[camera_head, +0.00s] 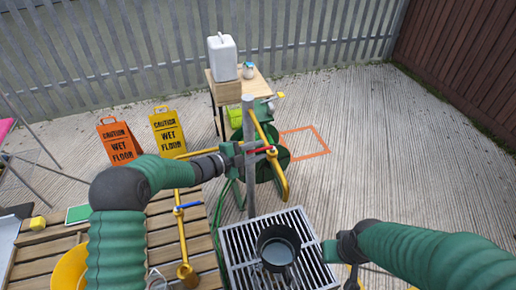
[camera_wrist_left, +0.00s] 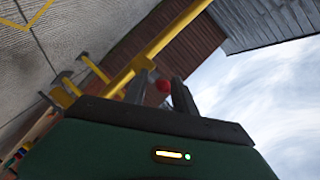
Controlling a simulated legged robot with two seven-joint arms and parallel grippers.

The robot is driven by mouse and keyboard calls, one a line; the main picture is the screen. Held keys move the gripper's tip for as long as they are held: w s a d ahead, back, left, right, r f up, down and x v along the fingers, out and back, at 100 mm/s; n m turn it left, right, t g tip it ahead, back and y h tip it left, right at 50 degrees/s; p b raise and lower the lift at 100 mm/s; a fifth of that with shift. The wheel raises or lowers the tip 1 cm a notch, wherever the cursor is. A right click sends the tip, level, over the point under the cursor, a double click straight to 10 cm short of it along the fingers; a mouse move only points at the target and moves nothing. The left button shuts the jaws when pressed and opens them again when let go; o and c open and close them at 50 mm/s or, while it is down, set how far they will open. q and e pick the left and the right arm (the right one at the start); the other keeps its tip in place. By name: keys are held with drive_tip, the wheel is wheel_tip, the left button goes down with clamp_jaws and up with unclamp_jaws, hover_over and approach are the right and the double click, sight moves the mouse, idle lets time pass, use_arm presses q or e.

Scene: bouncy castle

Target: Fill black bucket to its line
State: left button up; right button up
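The black bucket (camera_head: 262,238) stands upright on the metal grate (camera_head: 240,262), below the yellow tap pipe (camera_head: 281,178); its inside looks grey-blue, and I cannot tell the liquid level or see a line. My left gripper (camera_head: 250,149) is at the post, beside the red tap handle (camera_head: 262,150). In the left wrist view, its two fingers (camera_wrist_left: 160,92) are apart, with the round red end of the handle (camera_wrist_left: 163,86) between them and a gap showing at the left finger. My right gripper (camera_head: 329,250) is close against the bucket's right side; its fingers are hidden.
A slatted wooden table (camera_head: 160,232) at left carries a second yellow pipe with a blue handle (camera_head: 188,206) and a yellow bucket (camera_head: 70,270). Orange (camera_head: 119,142) and yellow (camera_head: 168,130) signs stand behind. A white jerrycan (camera_head: 222,58) is on a small table. Floor at right is clear.

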use_arm(q)
drive_tip(key=shift+w+d+f, duration=0.1)
drive_tip(key=shift+w+f, duration=0.05)
drive_tip(key=shift+w, duration=0.1)
drive_tip(key=shift+s, duration=0.1)
clamp_jaws()
idle(1.2)
